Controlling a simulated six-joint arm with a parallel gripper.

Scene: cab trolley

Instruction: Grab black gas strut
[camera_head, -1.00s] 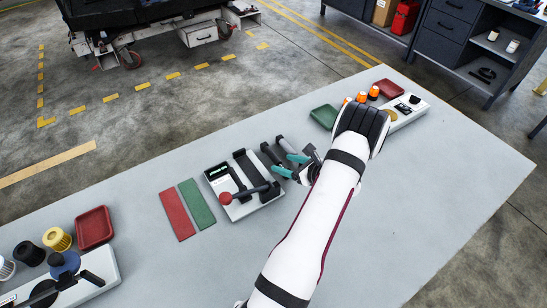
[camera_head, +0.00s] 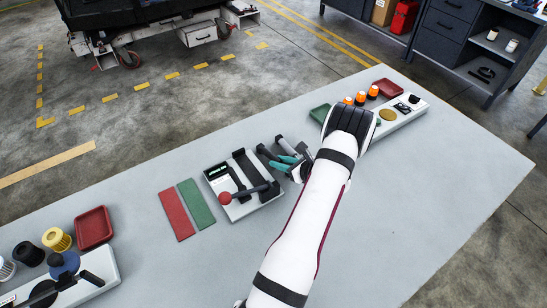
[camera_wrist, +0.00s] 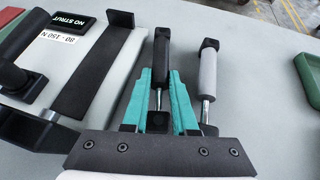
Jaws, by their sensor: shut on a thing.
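The black gas strut (camera_wrist: 161,60) lies on the grey table in the wrist view, with a dark cylinder and a thin silver rod. My gripper (camera_wrist: 160,92) has its teal fingers on either side of its rod and is shut on it. A second strut with a grey cylinder (camera_wrist: 209,75) lies beside it on the right, apart from the fingers. In the head view the black strut (camera_head: 266,152) shows left of the grey one (camera_head: 282,143), and my gripper (camera_head: 285,164) reaches in from the right. My arm hides part of the struts' near ends.
A white test stand (camera_head: 214,175) with a red-knobbed lever is close on the left; its small display reads NO STRUT. Red (camera_head: 176,214) and green (camera_head: 197,204) mats lie further left. A green tray (camera_head: 319,113) is beyond my wrist.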

